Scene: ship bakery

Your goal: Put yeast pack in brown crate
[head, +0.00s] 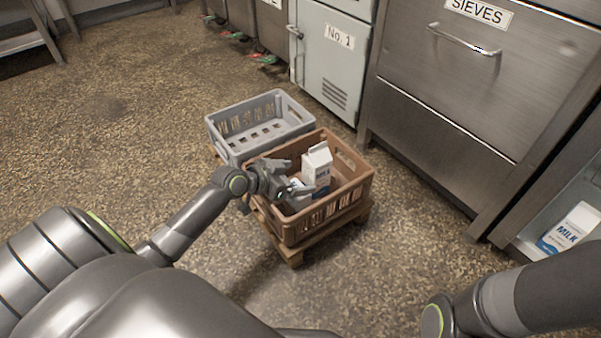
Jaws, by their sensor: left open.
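The brown crate (357,192) stands on a low wooden pallet in the middle of the head view. My left gripper (294,184) is open over the crate's left part. A small whitish pack (299,202) lies in the crate just below the fingers, partly hidden by them. It may be the yeast pack, but its label cannot be read. I cannot tell whether the fingers touch it. An upright white milk carton (317,169) stands in the crate to the right of the gripper. My right gripper is out of view.
An empty-looking grey crate (225,148) stands right behind the brown one. A steel cabinet with the SIEVES drawer (455,75) and a No. 1 cabinet (330,70) stand behind. Another milk carton (570,228) is on a low shelf at right. The floor at left is clear.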

